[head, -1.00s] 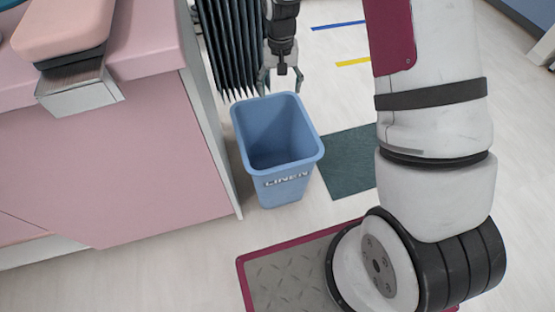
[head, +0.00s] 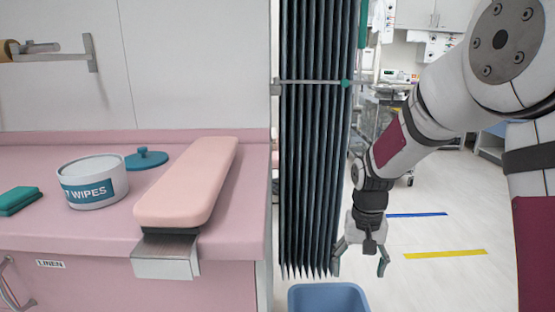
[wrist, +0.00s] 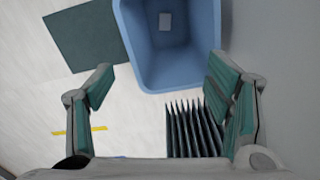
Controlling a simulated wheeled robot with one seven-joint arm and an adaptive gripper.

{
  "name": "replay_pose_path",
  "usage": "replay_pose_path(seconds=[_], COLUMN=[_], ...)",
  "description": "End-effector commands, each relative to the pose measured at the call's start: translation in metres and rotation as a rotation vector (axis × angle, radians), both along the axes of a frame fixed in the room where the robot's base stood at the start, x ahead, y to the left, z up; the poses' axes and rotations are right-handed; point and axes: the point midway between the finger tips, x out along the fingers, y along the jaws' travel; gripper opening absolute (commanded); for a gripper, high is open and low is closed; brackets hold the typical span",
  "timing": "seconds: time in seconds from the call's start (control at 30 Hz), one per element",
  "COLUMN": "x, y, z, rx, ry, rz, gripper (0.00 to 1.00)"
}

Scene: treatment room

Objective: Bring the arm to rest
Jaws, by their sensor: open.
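My gripper (head: 361,266) hangs from my arm on the right of the head view, fingers pointing down. It is open, with nothing between its fingers. It is beside the dark pleated curtain (head: 312,150) and above and beyond the blue linen bin (head: 328,297), whose top alone shows at the lower edge. In the wrist view, the two green-padded fingers (wrist: 165,100) stand wide apart. The bin (wrist: 205,75) lies below and ahead of them, with a small pale patch on its floor.
A pink counter (head: 100,235) on the left bears a wipes tub (head: 93,192), a teal lid (head: 146,159), a green cloth or pad (head: 18,201) and a pink padded rest (head: 190,185). Open floor with blue and yellow strips (head: 445,254) lies to the right.

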Motion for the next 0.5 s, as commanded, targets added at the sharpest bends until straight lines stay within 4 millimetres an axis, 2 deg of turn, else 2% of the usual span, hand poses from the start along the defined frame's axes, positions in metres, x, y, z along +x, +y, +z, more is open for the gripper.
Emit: replay_pose_path(seconds=[0.03, 0.2, 0.4, 0.5], x=[-0.014, -0.066, -0.134, -0.170], y=[0.000, -0.001, 0.000, 0.000], z=[0.022, 0.073, 0.118, 0.134], rx=[-0.003, -0.009, -0.011, -0.010], ry=[-0.008, -0.010, -0.012, -0.012], rz=[0.009, 0.041, 0.076, 0.094], gripper=[0.73, 0.73, 0.73, 0.73])
